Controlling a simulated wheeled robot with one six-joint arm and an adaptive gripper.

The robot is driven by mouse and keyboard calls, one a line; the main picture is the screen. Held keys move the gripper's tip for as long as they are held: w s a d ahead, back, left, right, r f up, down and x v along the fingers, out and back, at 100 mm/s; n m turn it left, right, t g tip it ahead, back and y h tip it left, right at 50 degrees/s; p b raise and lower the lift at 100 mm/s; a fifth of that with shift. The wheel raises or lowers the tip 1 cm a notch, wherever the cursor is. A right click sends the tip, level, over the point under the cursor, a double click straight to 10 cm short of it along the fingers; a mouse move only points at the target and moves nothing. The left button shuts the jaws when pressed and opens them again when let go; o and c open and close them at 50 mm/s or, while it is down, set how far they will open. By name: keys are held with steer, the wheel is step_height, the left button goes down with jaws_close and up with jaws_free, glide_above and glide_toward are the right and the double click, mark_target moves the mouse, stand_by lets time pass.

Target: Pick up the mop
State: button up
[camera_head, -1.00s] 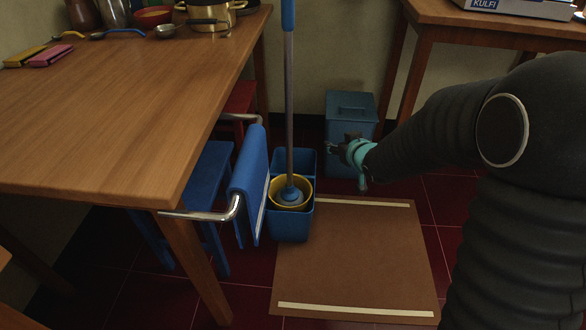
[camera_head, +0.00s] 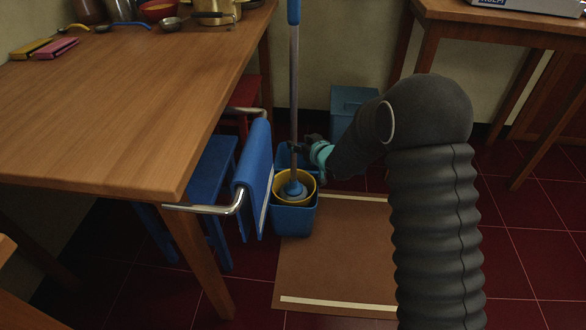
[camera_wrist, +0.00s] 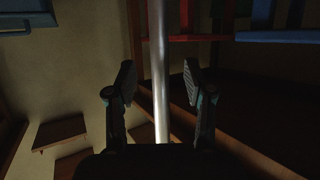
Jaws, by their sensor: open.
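The mop (camera_head: 294,90) stands upright with its head in the yellow wringer (camera_head: 308,183) of a blue bucket (camera_head: 297,222). It has a grey metal pole and a blue top grip. My gripper (camera_head: 297,148) is at the lower part of the pole, just above the bucket. In the wrist view, the pole (camera_wrist: 159,70) runs between the two open fingers of my gripper (camera_wrist: 160,82), with a gap on both sides. The top and bottom of the pole are outside the wrist view.
A wooden table (camera_head: 130,110) with a blue cloth (camera_head: 257,175) on its side rail stands left of the bucket. A brown mat (camera_head: 330,250) lies in front. A blue-grey bin (camera_head: 352,108) stands behind, and another table (camera_head: 500,14) is at the right.

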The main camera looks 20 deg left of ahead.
mark_target(295, 140)
steer(key=shift+x, duration=2.7)
jaws_close()
